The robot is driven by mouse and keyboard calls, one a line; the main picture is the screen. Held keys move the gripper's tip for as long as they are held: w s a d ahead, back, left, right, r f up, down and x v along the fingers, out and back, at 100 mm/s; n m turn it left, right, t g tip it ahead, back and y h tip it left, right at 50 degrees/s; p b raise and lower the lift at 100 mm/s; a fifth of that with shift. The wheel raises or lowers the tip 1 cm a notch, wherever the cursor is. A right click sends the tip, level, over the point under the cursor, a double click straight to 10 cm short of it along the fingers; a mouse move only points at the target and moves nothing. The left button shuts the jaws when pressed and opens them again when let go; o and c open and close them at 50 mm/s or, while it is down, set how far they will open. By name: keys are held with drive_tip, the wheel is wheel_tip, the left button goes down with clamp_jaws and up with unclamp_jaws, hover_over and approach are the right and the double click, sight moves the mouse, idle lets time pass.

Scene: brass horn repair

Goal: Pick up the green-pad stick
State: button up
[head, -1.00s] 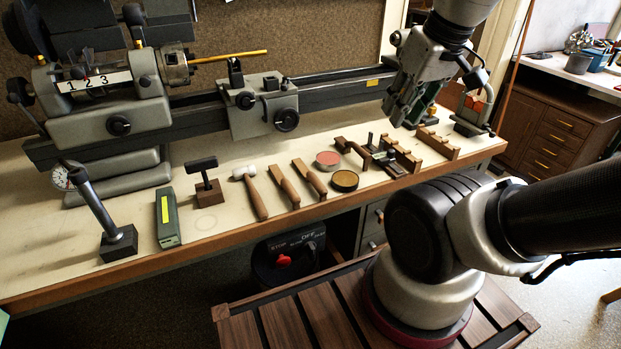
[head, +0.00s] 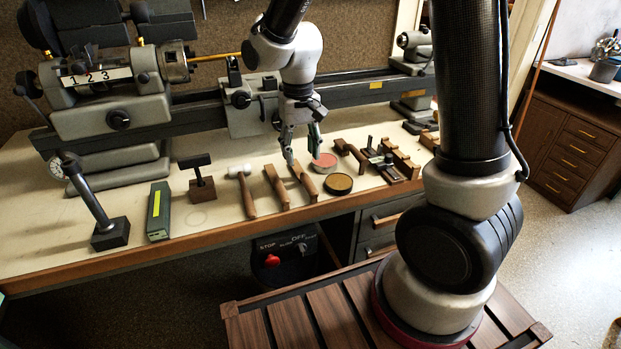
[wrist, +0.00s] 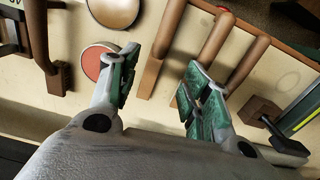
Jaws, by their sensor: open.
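Two brown wooden sticks lie side by side on the bench, a left one (head: 277,187) and a right one (head: 304,182). No green pad shows clearly on either, so I cannot tell which is the green-pad stick. My gripper (head: 303,159) is open and empty, pointing down over the far end of the right stick. In the wrist view, the right stick (wrist: 166,40) shows between the open fingers (wrist: 163,66), and the left stick (wrist: 212,42) runs partly behind the right-hand finger. The fingers have green inner faces. I cannot tell the exact height above the sticks.
A white-headed hammer (head: 246,190) lies left of the sticks. A red-topped tin (head: 325,162) and a brown tin (head: 338,184) sit close on the right. Wooden racks (head: 400,160) stand farther right. The lathe (head: 350,95) runs behind. The bench's front edge is near.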

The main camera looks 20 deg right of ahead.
drive_tip(key=shift+m, duration=0.3)
drive_tip(key=f, duration=0.7)
drive_tip(key=shift+d+f, duration=0.2)
drive_tip(key=shift+f, duration=0.1)
clamp_jaws()
wheel_tip(320, 180, up, 10)
drive_tip(key=shift+r, duration=0.1)
